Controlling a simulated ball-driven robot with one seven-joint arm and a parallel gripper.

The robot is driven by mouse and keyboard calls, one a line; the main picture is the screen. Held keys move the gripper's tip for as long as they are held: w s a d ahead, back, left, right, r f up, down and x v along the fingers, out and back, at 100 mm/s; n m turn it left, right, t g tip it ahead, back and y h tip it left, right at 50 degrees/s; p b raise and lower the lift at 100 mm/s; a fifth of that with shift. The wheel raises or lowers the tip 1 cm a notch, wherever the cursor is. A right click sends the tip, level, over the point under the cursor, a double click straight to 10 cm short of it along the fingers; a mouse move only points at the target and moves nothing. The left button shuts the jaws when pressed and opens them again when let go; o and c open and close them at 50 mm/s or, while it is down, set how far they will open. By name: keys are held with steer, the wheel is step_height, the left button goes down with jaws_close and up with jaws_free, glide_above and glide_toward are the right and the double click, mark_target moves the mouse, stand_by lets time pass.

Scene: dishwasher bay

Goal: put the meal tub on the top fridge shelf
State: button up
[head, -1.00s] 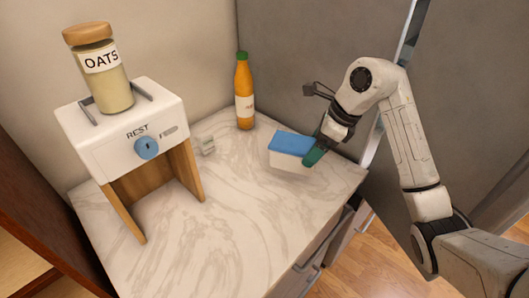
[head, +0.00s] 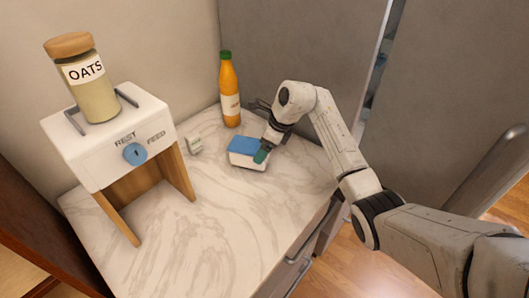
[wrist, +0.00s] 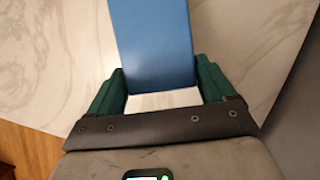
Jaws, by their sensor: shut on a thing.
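The meal tub (head: 246,151) is a white box with a blue lid, over the marble counter near its back right. My gripper (head: 263,153) is shut on the near right end of the tub. In the wrist view the green fingers of my gripper (wrist: 161,90) press on both sides of the tub (wrist: 153,40), with its blue lid up. Whether the tub touches the counter is hard to tell. The tall grey panel (head: 300,50) behind the counter may be part of the fridge. No fridge shelf shows clearly.
An orange bottle (head: 230,95) stands behind the tub. An oats dispenser (head: 95,140) with a jar (head: 87,85) stands at the left. The counter's front (head: 210,235) is clear. A dark gap (head: 378,75) shows between grey panels.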

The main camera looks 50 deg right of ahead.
steer(key=shift+f+p, duration=0.4)
steer(key=shift+f, duration=1)
steer(key=shift+f, duration=0.1)
steer(key=o, duration=1.2)
steer(key=shift+o, duration=0.2)
